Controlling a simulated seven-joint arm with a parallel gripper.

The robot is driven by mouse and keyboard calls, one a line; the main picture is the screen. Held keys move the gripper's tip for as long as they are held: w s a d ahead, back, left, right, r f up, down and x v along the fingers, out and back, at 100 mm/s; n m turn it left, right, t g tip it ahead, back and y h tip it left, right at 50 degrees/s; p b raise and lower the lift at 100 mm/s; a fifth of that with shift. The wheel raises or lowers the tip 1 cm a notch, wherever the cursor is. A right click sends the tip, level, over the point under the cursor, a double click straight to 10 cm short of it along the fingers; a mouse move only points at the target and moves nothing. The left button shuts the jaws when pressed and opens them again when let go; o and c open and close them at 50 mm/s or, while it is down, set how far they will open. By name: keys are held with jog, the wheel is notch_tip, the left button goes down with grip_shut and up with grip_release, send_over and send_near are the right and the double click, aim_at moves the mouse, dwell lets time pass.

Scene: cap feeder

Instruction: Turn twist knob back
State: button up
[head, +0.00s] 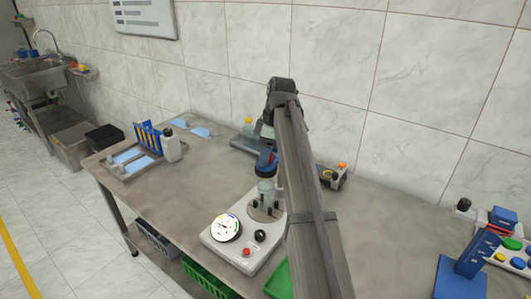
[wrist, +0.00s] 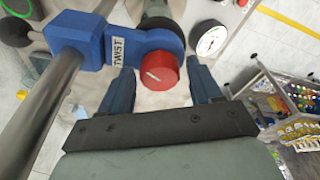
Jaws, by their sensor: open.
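The twist knob (wrist: 161,74) is a red disc with a white pointer line, seen in the wrist view. It sits on the end of a blue block (wrist: 105,44) labelled TWIST. The blue block also shows in the head view (head: 266,160), above the round base of a machine. My gripper (wrist: 162,80) is open, with one dark blue finger on the left and one on the right of the red knob. The knob's upper part lies between the fingertips; I cannot tell whether either finger touches it. In the head view my arm hides part of the machine.
The light grey machine housing (head: 217,241) carries a dial gauge (head: 226,228), a black knob (head: 260,236) and a red button (head: 246,252). A grey metal pole (wrist: 42,118) runs close by my gripper on the left. A white bottle (head: 171,146) stands farther left on the table.

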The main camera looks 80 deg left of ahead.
jog(key=m, duration=0.4)
jog(key=shift+m+y, duration=0.3)
jog(key=m+t, duration=0.1)
jog(key=m, duration=0.2)
jog(key=shift+m+y, duration=0.3)
jog(key=shift+c, duration=0.3)
jog(key=c, duration=0.9)
jog(key=n, duration=0.5)
jog(key=shift+g+h, duration=0.4)
jog(key=o, duration=1.2)
jog(key=shift+r, duration=0.15)
